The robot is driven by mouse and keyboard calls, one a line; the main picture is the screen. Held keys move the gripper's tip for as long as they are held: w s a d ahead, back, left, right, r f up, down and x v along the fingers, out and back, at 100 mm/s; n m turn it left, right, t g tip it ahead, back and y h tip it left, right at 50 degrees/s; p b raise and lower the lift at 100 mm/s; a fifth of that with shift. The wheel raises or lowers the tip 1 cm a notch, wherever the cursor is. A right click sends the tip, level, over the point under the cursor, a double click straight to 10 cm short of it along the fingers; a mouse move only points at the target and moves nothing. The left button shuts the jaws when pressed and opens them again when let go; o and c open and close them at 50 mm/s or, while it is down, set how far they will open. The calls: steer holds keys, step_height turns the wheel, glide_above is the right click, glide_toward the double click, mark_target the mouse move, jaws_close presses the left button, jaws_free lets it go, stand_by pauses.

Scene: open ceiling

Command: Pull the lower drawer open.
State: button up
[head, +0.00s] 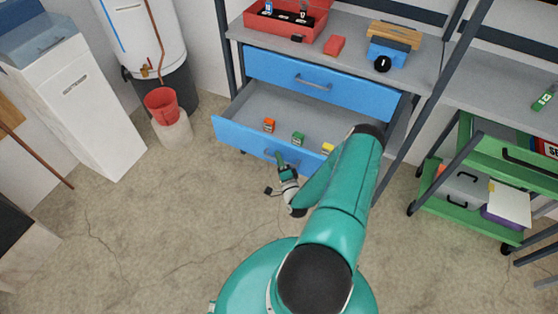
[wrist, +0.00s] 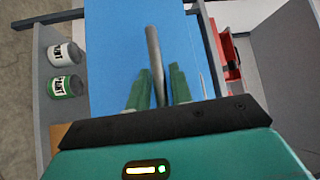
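The lower drawer (head: 228,131) has a blue front and stands pulled well out of the grey cabinet, with its grey inside showing. Its metal handle is partly hidden by my gripper (head: 281,158) in the head view. In the wrist view the handle (wrist: 154,45) runs upright between the two green fingers of my gripper (wrist: 160,78). The blue drawer front (wrist: 115,60) lies just behind.
The upper blue drawer (head: 320,82) is shut. Small orange (head: 269,125), green (head: 298,138) and yellow (head: 328,148) boxes lie in the lower drawer. Paint cans (wrist: 65,86) stand at the wrist view's left. A red bucket (head: 161,104) and green cart (head: 465,213) flank the cabinet. Floor in front is clear.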

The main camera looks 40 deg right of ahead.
steer(key=v, duration=1.4)
